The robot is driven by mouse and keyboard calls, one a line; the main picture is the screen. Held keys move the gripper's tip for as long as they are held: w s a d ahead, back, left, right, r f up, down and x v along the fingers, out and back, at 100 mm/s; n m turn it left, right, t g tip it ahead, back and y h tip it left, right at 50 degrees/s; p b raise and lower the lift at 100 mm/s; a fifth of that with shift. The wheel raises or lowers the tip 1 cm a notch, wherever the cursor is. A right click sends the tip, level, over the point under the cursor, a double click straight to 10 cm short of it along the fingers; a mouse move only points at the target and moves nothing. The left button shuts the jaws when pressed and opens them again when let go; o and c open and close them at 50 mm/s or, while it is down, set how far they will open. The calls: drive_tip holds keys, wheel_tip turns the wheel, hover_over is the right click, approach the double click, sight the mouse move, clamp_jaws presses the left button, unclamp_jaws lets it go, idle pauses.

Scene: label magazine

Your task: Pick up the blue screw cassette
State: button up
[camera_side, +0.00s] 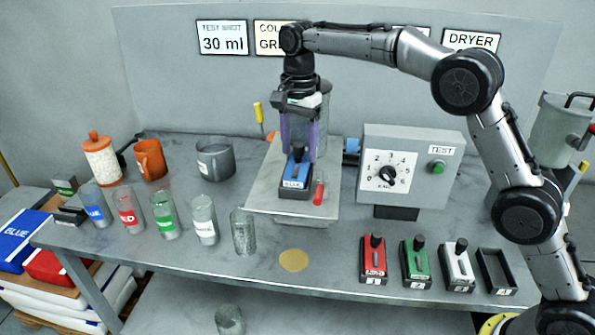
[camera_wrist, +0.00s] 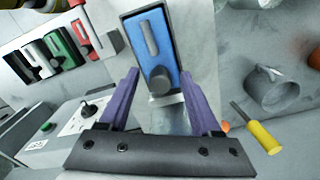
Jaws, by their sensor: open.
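The blue screw cassette (camera_side: 296,176) sits on the grey machine platform (camera_side: 262,195) in the middle of the bench. It has a black body with a label reading BLUE, a blue top and a dark knob. In the wrist view the cassette (camera_wrist: 152,50) lies ahead of and between the fingers. My gripper (camera_side: 300,148) points down directly above the cassette in the side view. Its purple fingers are open, and they also show in the wrist view (camera_wrist: 160,90). The fingers partly hide the cassette's top in the side view, and I cannot tell whether they touch it.
Red (camera_side: 373,260), green (camera_side: 416,262) and white (camera_side: 458,266) cassettes stand front right, beside an empty black holder (camera_side: 497,272). A control box (camera_side: 410,165) stands right of the platform. A red-handled tool (camera_side: 318,192) lies beside the blue cassette. Several labelled jars stand left.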

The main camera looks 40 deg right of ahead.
drive_tip(key=shift+f, duration=0.2)
clamp_jaws()
drive_tip(key=shift+r, duration=0.1)
idle(1.2)
